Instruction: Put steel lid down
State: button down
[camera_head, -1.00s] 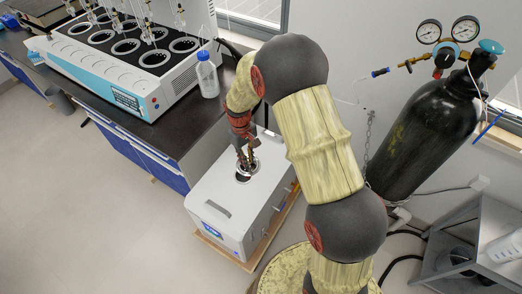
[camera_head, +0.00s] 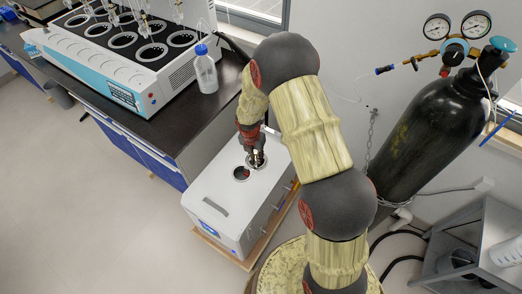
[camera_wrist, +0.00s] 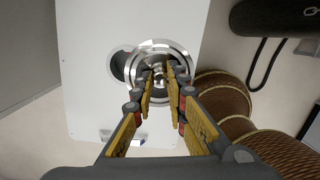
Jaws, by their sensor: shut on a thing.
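The steel lid (camera_wrist: 146,50) is a shiny round disc with a raised rim in the wrist view. My gripper (camera_wrist: 163,72) is shut on its middle part, with the fingers over its centre. The lid partly covers a round dark opening (camera_wrist: 117,66) in the top of the white box (camera_wrist: 88,103). In the head view my gripper (camera_head: 256,156) is over the box top, just up and right of the opening (camera_head: 240,174). Whether the lid touches the box top cannot be told.
A dark bench (camera_head: 187,122) with a white multi-position distiller (camera_head: 150,88) and a blue-capped bottle (camera_head: 206,73) stands left of the box. A black gas cylinder (camera_head: 425,130) and a grey metal cart (camera_head: 480,235) are at the right. The box top's front part is clear.

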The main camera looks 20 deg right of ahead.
jog(key=w+d+f+b, duration=0.1)
jog(key=w+d+f, duration=0.1)
jog(key=d+f, duration=0.1)
jog(key=w+d+f+b, duration=0.2)
jog(key=w+d+f, duration=0.1)
jog(key=d, duration=0.1)
jog(key=w+d+f+b, duration=0.1)
jog(key=w+d+f, duration=0.2)
jog(key=shift+w+d+f+b, duration=0.1)
jog(key=shift+d+b, duration=0.05)
jog(key=shift+b, duration=0.2)
jog(key=shift+w+d+f, duration=0.1)
jog(key=shift+d+f, duration=0.05)
jog(key=shift+f, duration=0.05)
jog(key=shift+w+d+f+b, duration=0.1)
jog(key=shift+f+b, duration=0.45)
jog(key=shift+f, duration=0.35)
jog(key=shift+w+d+f+b, duration=0.1)
jog(key=shift+f+b, duration=0.4)
jog(key=shift+f, duration=0.35)
jog(key=shift+s+f, duration=0.1)
jog(key=shift+f, duration=0.05)
jog(key=c, duration=1.9)
grip_release()
jog(key=shift+o, duration=0.7)
